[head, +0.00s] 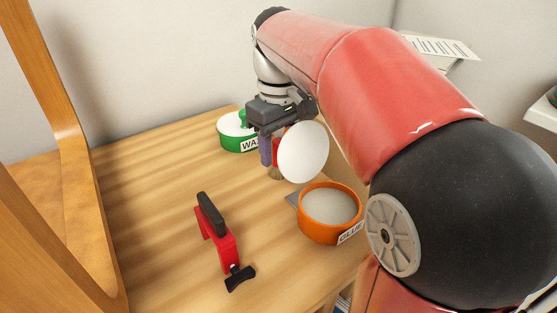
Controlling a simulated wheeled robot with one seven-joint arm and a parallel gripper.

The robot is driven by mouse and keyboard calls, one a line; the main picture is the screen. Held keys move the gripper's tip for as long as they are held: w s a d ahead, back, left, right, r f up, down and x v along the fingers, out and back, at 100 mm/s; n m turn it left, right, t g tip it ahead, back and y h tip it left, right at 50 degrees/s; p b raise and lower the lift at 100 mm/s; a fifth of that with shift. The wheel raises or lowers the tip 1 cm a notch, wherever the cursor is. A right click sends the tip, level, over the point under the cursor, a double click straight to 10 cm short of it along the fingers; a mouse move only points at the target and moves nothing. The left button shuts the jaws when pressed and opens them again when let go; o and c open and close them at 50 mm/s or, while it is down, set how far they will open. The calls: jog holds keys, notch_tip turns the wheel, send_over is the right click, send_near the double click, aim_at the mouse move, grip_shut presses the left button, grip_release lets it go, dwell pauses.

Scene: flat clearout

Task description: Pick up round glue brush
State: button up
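My gripper (270,160) points down over the middle of the table, left of the orange glue pot (318,230). One purple finger shows; the other is hidden behind a white disc (303,152). Beside the visible finger is a narrow red piece with a tan lower end (276,172), which may be the round glue brush. It is mostly covered by the disc, so I cannot tell whether the fingers touch it. The glue pot is open, labelled GLUE, with pale content.
A green wax pot (232,146) with a white top stands behind my gripper. A red clamp (222,245) with black ends lies at the front left. A wooden frame (75,150) rises at the left. The table's left middle is clear.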

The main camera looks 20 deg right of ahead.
jog(key=shift+c, duration=0.3)
grip_shut()
jog(key=shift+r, duration=0.15)
jog(key=shift+r, duration=0.25)
notch_tip(320, 180, up, 3)
jog(key=shift+p, duration=0.3)
jog(key=s+a, duration=0.2)
jog(key=a, duration=0.6)
jog(key=s+a+b, duration=0.1)
jog(key=s+a, duration=0.2)
jog(key=a, duration=0.6)
jog(key=shift+s, duration=0.25)
